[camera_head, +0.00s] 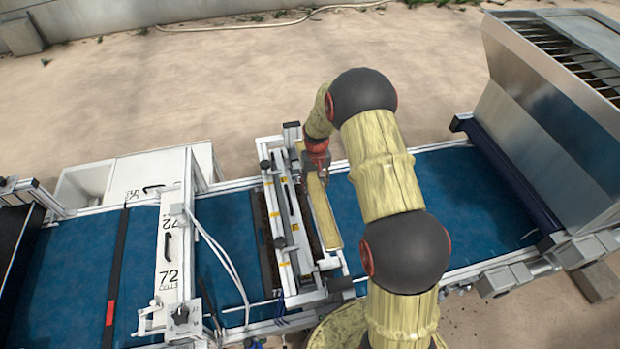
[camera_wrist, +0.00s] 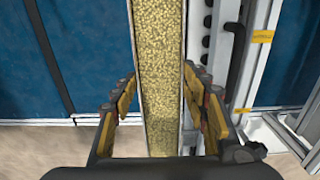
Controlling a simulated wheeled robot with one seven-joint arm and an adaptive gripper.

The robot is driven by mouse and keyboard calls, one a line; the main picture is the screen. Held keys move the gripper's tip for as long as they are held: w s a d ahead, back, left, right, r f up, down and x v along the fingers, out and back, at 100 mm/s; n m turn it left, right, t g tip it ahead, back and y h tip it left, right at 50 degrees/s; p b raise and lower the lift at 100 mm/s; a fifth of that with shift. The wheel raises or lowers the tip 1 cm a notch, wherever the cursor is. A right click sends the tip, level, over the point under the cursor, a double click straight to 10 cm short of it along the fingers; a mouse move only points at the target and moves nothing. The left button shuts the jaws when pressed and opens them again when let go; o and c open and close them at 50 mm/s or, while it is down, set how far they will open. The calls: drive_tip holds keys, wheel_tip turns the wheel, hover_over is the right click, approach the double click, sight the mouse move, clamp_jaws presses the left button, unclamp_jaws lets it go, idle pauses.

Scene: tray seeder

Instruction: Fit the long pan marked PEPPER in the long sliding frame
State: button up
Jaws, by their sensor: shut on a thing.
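A long narrow pan (camera_head: 325,217) full of pale yellow grains is in my gripper (camera_head: 316,172). No PEPPER mark is readable on it. In the wrist view the pan (camera_wrist: 159,55) runs lengthwise between the fingers of my gripper (camera_wrist: 161,108), which is shut on it. In the head view the pan lies just right of the long sliding frame (camera_head: 283,228), roughly parallel to it, over or beside the frame's right side. I cannot tell whether it touches the frame. Part of the frame's rails shows at the right of the wrist view (camera_wrist: 247,60). My arm hides some of the right side.
A blue belt (camera_head: 445,185) runs under the frame to both sides. A metal hopper (camera_head: 555,100) stands at the right. A white crossbar marked 72 (camera_head: 170,265) and pale hoses (camera_head: 222,258) are at the left. Open sandy ground lies behind.

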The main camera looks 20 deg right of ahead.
drive_tip(key=shift+s+f, duration=0.15)
drive_tip(key=shift+f, duration=0.1)
wheel_tip(320, 180, down, 2)
drive_tip(key=shift+a+b, duration=0.15)
drive_tip(key=shift+b, duration=0.35)
drive_tip(key=shift+a+f+b, duration=0.2)
drive_tip(key=shift+f+b, duration=0.25)
drive_tip(key=shift+f, duration=0.85)
drive_tip(key=shift+a+f+b, duration=0.15)
drive_tip(key=shift+f+b, duration=0.3)
drive_tip(key=shift+f, duration=0.85)
drive_tip(key=shift+f+b, duration=1.55)
drive_tip(key=shift+f, duration=0.15)
drive_tip(key=shift+f, duration=0.2)
drive_tip(key=o, duration=1.2)
wheel_tip(320, 180, up, 12)
drive_tip(key=shift+f, duration=0.1)
